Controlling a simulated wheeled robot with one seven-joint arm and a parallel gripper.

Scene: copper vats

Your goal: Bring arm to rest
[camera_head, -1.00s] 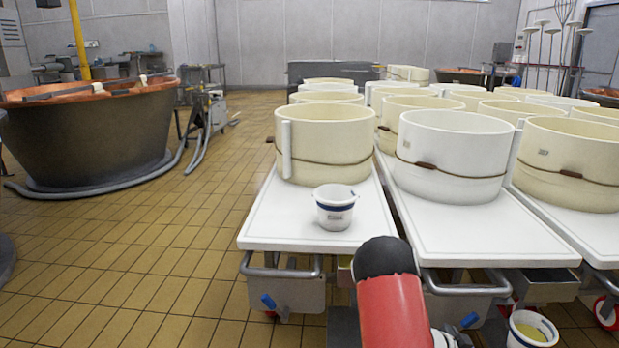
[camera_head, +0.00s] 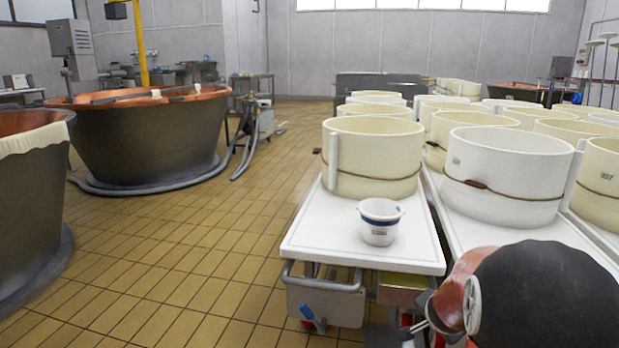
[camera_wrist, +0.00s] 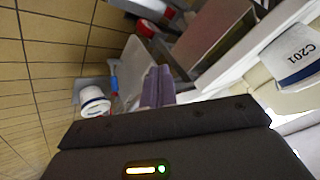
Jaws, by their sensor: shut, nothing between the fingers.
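My gripper (camera_wrist: 157,84) shows in the wrist view as grey-purple fingers pressed together, with nothing between them. Below it is the dark wrist housing with a lit indicator. In the head view my arm's dark, rounded joint fills the lower right corner, in front of the white trolleys. My gripper cannot be clearly made out in that view.
A small white bucket (camera_head: 380,221) stands on the near white trolley (camera_head: 330,249), before a cream mould (camera_head: 373,155). More moulds crowd the right. Copper vats (camera_head: 140,139) stand left. Tiled floor between is clear. A white container labelled C201 (camera_wrist: 294,62) shows in the wrist view.

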